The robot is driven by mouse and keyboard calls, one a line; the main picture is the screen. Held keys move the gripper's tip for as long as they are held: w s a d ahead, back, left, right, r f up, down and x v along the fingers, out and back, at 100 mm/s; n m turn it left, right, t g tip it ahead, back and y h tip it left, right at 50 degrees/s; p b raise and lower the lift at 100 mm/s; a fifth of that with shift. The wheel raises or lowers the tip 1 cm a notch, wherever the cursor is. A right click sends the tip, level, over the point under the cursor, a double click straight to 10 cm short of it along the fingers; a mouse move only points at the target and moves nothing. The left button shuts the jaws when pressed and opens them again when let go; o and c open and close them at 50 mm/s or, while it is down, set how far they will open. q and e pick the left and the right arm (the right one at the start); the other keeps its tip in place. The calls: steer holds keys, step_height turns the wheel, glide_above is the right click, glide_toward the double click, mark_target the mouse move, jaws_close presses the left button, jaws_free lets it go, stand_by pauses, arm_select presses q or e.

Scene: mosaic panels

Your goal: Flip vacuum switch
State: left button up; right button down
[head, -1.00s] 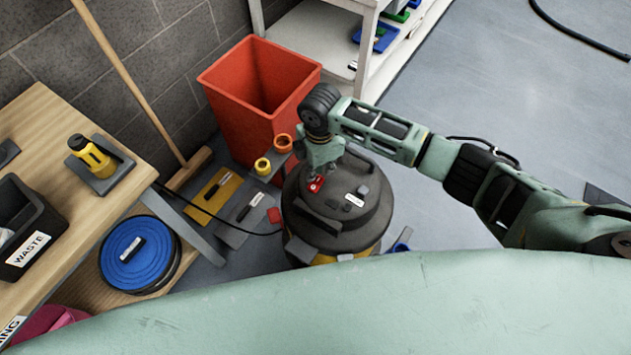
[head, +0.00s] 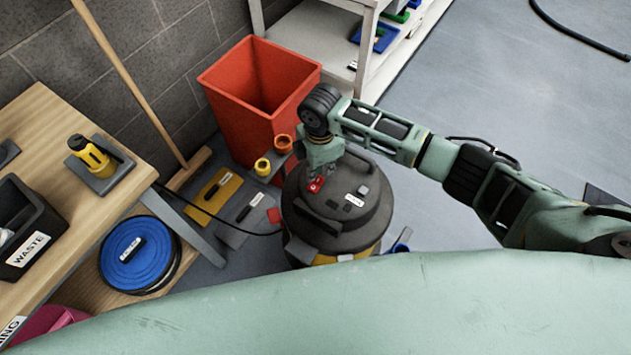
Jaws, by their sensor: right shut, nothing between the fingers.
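The vacuum (head: 330,225) stands on the floor at the middle of the head view, with a dark round lid and a yellow lower body. On its lid is a red switch (head: 316,186) with a white mark. A white label (head: 354,200) and small dark buttons lie to its right. My right gripper (head: 318,176) points down over the lid, shut and empty, its tips at the red switch. I cannot tell whether they press on it. The tips partly hide the switch. My left gripper is not in view.
A red bin (head: 255,90) stands close behind the vacuum. A wooden bench (head: 50,130) with a waste box (head: 30,240) is at the left, a blue reel (head: 137,250) below it. A white shelf (head: 340,45) is behind. Open floor (head: 480,90) lies at right.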

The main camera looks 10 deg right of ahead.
mark_target(319, 179)
steer(key=shift+s+f+b, duration=0.1)
steer(key=shift+f+b, duration=0.65)
steer(key=shift+f, duration=0.6)
stand_by(0.5)
step_height(319, 179, up, 7)
steer(key=p, duration=0.7)
steer(key=shift+r+p, duration=0.1)
steer(key=shift+p, duration=0.3)
stand_by(0.3)
